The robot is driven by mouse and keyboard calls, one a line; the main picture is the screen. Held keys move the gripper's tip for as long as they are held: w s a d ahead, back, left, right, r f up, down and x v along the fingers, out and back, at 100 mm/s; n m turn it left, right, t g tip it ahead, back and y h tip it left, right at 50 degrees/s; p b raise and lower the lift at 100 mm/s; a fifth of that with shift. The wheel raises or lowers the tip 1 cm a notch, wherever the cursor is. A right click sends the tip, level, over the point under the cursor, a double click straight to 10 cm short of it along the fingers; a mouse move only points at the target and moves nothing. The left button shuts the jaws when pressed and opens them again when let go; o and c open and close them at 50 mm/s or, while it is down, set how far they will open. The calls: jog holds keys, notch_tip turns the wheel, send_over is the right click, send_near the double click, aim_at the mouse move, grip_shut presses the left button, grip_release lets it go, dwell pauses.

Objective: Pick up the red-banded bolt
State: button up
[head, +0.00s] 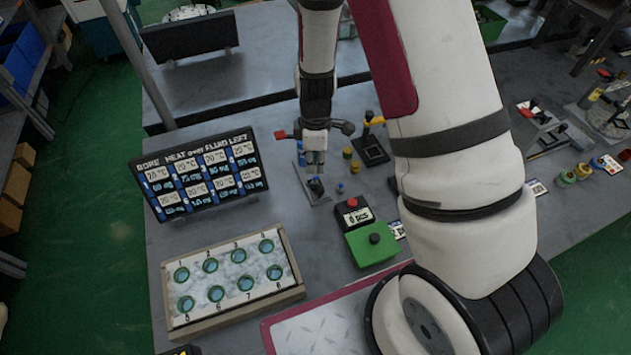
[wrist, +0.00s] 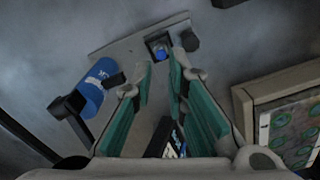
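No bolt with a red band can be made out in either view. My gripper (head: 315,165) points down over a small grey plate (head: 313,188) with a dark upright piece on it. In the wrist view, my gripper (wrist: 162,70) has its two teal-padded fingers apart with nothing between them. Just beyond the fingertips, the plate (wrist: 125,50) bears a dark square socket with a blue round piece (wrist: 160,53) in it. A dark knob (wrist: 189,40) stands beside the socket. Whether the blue piece belongs to a bolt cannot be told.
A blue cylinder (wrist: 90,92) lies near the left finger. A display board (head: 205,175) and a tray with numbered holes (head: 230,277) stand at the left. A red-button box (head: 352,212) and a green box (head: 372,242) stand to the right. Yellow pieces (head: 355,166) are close by.

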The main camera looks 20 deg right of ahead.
aim_at(315, 178)
jog(key=shift+f+p, duration=0.55)
jog(key=shift+f, duration=2.15)
grip_shut()
jog(key=shift+r, duration=0.1)
